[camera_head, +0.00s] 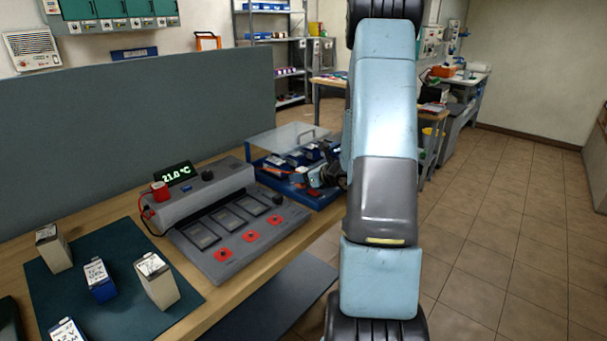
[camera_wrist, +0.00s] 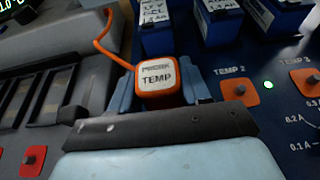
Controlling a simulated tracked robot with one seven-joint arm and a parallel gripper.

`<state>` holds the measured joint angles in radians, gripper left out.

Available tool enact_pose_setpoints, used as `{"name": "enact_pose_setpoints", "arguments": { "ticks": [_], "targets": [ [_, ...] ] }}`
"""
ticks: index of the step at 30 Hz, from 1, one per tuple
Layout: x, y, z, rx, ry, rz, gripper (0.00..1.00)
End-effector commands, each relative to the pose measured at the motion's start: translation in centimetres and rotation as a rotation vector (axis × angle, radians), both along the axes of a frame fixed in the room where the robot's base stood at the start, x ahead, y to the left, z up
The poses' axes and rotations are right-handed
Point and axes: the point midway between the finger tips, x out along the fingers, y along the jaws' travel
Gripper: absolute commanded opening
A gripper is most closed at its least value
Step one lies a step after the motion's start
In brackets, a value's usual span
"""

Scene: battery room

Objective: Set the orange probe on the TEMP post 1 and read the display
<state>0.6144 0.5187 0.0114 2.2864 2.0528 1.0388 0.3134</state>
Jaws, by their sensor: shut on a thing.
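My gripper (camera_wrist: 159,90) is shut on the orange probe (camera_wrist: 158,76), whose white top label reads PROBE TEMP. An orange cable (camera_wrist: 104,42) runs from it to the upper left. The probe is over the left edge of the blue board (camera_wrist: 284,145); whether it touches a post is hidden. Orange posts marked TEMP 2 (camera_wrist: 238,92) and TEMP 3 (camera_wrist: 304,82) show to its right. TEMP 1 is not visible. In the head view, my gripper is at the blue board (camera_head: 322,198), largely covered by my arm. The display (camera_head: 179,174) shows 21.0 °C in green.
A grey instrument with a slotted panel (camera_head: 235,258) and red pads stands left of the board. Blue batteries (camera_wrist: 212,20) stand in the board behind the probe. Several battery blocks stand on a green mat (camera_head: 115,320).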

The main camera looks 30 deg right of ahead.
Motion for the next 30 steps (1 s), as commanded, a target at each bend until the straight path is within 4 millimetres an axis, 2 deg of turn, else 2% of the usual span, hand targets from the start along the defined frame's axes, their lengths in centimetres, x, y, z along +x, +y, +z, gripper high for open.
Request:
{"name": "enact_pose_setpoints", "arguments": {
  "ticks": [20, 21, 24, 30],
  "targets": [
    [0.0, 0.0, -1.1, 0.001, 0.0, 0.0, 0.16],
    [0.0, 0.0, -1.1, 0.0, 0.0, 0.0, 0.5],
    [0.0, 0.0, -1.1, 0.0, 0.0, 0.0, 0.57],
    [0.0, 0.0, -1.1, 0.0, 0.0, 0.0, 0.57]
  ]
}}
